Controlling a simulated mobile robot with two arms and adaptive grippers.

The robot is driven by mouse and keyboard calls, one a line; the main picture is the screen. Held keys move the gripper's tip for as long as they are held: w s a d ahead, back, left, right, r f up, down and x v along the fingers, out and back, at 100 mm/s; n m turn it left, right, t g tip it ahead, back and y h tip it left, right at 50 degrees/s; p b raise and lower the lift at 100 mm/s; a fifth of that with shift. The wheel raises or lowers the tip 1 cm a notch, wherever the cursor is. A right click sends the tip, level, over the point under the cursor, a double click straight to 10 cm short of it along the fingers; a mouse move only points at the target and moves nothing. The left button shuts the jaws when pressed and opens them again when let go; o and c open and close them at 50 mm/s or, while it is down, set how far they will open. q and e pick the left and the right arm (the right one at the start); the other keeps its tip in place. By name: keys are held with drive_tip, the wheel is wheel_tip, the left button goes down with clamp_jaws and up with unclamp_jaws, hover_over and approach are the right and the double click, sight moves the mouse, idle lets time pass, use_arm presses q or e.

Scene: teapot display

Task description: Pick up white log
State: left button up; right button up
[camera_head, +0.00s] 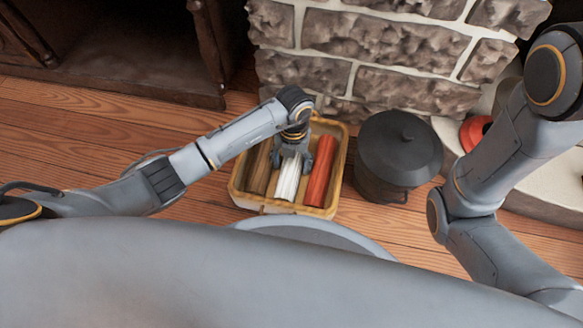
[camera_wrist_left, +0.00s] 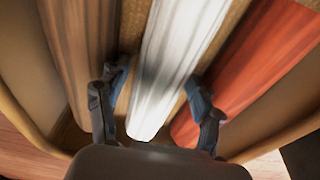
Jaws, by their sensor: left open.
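The white log (camera_head: 289,178) lies in a yellow-brown tray (camera_head: 240,200) on the floor, between a brown log (camera_head: 260,168) and a red log (camera_head: 320,170). My left gripper (camera_head: 291,158) is over the tray, pointing down at the white log. In the left wrist view, the open fingers of my left gripper (camera_wrist_left: 157,95) stand on either side of the white log (camera_wrist_left: 172,65), with the brown log (camera_wrist_left: 82,45) to the left and the red log (camera_wrist_left: 255,70) to the right. I cannot tell whether the fingers touch it. My right gripper is not in view.
A dark lidded pot (camera_head: 398,150) stands close to the right of the tray. A stone wall (camera_head: 375,45) rises behind, and a dark wooden cabinet (camera_head: 130,60) is at the back left. Bare wooden floor (camera_head: 80,135) lies to the left.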

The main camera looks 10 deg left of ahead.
use_arm(q)
drive_tip(key=shift+r, duration=0.1)
drive_tip(key=shift+c, duration=0.4)
drive_tip(key=c, duration=1.1)
